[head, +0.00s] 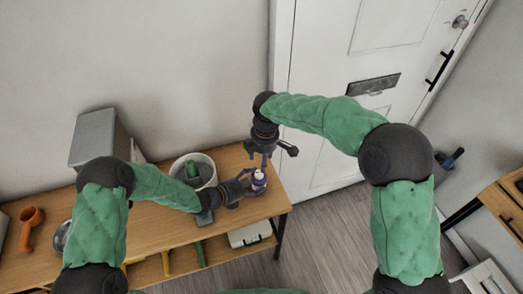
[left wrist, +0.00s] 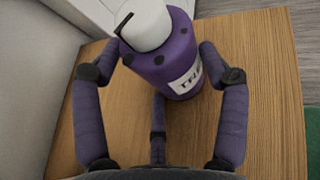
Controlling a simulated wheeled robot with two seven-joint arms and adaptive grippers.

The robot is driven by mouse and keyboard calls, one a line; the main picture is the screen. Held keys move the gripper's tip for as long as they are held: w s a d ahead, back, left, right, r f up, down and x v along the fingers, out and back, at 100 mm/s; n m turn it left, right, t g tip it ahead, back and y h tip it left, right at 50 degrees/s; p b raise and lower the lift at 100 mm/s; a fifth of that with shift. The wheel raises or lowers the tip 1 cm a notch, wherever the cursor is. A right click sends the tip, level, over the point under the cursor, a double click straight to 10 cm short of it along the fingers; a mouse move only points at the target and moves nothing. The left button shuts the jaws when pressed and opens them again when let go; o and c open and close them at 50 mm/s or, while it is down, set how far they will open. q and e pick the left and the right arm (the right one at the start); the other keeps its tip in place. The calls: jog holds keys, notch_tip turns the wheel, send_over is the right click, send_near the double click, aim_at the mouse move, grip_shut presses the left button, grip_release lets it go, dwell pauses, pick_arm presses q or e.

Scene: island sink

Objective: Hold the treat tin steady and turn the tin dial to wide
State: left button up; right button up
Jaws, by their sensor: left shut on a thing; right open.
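The treat tin is a purple cylinder with dark dots and a white label reading "TRE". It stands near the right end of the wooden table in the head view (head: 259,184) and fills the top middle of the left wrist view (left wrist: 176,58). Its white dial (left wrist: 145,24) on top carries a dark pointer line. My left gripper (head: 249,182) is shut on the tin from the left, fingers around its body; they also show in the left wrist view (left wrist: 165,75). My right gripper (head: 269,155) is open and empty, above and behind the tin, apart from it.
A white door (head: 330,70) stands behind. Open floor lies right of the table.

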pick_arm(q)
jog(key=o, duration=1.3)
jog(key=shift+a, duration=0.1)
